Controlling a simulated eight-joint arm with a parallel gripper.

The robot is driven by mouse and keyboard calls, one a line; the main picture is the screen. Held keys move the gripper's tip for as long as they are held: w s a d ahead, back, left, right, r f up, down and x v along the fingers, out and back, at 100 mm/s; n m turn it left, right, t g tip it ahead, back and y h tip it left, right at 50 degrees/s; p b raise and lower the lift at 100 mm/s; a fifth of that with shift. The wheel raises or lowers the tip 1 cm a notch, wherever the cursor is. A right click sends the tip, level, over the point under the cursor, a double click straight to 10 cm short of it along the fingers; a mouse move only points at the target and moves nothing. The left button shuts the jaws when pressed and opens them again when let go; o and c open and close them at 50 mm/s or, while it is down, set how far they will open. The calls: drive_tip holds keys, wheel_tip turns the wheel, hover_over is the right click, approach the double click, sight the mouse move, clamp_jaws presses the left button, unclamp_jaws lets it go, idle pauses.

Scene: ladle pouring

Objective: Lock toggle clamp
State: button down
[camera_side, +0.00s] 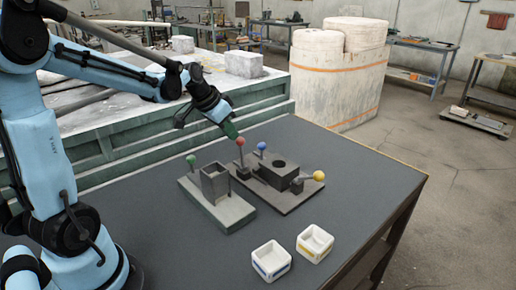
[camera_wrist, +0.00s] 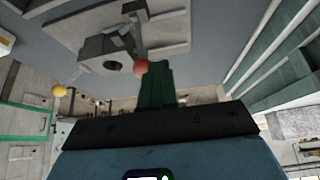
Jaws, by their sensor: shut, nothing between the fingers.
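The clamp fixture is a grey plate (camera_side: 290,204) with a dark block that has a round hole (camera_side: 279,164). Levers with a red knob (camera_side: 239,141), a blue knob (camera_side: 262,146) and a yellow knob (camera_side: 319,176) stand around the block. The red lever is roughly upright; the yellow one leans outward to the right. My gripper (camera_side: 231,131) has green fingers, shut and empty, just above and beside the red knob. In the wrist view the red knob (camera_wrist: 141,67) overlaps the edge of the shut fingers (camera_wrist: 158,85); I cannot tell whether they touch. The yellow knob (camera_wrist: 59,90) shows at left.
A second grey plate (camera_side: 235,219) with an open square box (camera_side: 215,184) and a green-knobbed lever (camera_side: 191,160) stands left of the fixture. Two white bins (camera_side: 271,261) (camera_side: 315,244) sit at the front. The right part of the dark tabletop (camera_side: 375,180) is clear.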

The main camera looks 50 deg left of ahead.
drive_tip(key=d+m+y, duration=0.1)
drive_tip(key=d+y, duration=0.2)
drive_tip(key=d, duration=0.4)
drive_tip(key=shift+y, duration=0.3)
drive_tip(key=shift+w+d+f, duration=0.1)
drive_tip(key=shift+d+f, duration=0.1)
drive_tip(key=a+r, duration=0.1)
drive_tip(key=s+a+r, duration=0.1)
drive_tip(key=a+r, duration=0.1)
drive_tip(key=shift+a, duration=0.1)
drive_tip(key=d+v, duration=0.1)
drive_tip(key=v, duration=0.8)
drive_tip(key=shift+d, duration=0.5)
drive_tip(key=shift+s, duration=0.15)
drive_tip(key=s+d+f+n+t+h, duration=0.1)
drive_tip(key=s+d+f+h, duration=0.2)
drive_tip(key=s+d+f, duration=0.3)
wheel_tip(320, 180, down, 3)
drive_tip(key=shift+d+f, duration=0.15)
drive_tip(key=shift+d, duration=0.25)
